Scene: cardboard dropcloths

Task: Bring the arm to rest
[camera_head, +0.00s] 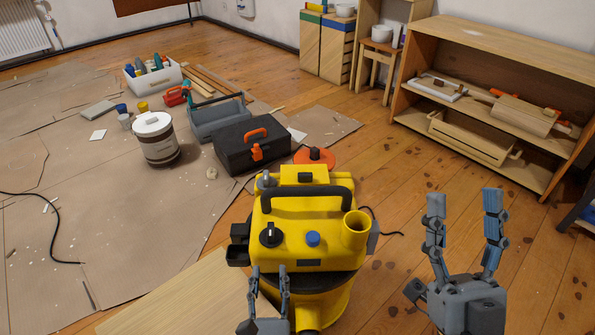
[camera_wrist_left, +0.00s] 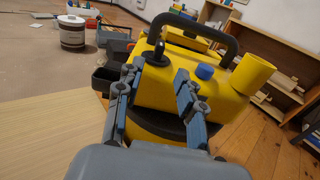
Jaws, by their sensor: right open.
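My left gripper (camera_head: 269,270) is low in the head view, in front of the yellow vacuum cleaner (camera_head: 333,222). In the left wrist view my left gripper (camera_wrist_left: 156,82) has its fingers apart with nothing between them. The vacuum's yellow body (camera_wrist_left: 160,90) lies just beyond them; I cannot tell whether a finger touches it. My right gripper (camera_head: 464,200) is at the lower right of the head view. Its fingers point up, spread wide and empty, over the wooden floor.
A pale wooden board (camera_head: 185,295) lies in front at lower left. Beyond the vacuum are a black toolbox (camera_head: 240,152), a grey tool tray (camera_head: 222,122) and a paint bucket (camera_head: 155,140) on cardboard. A wooden shelf unit (camera_head: 505,50) stands at right. Bare floor (camera_head: 390,170) separates it from the vacuum.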

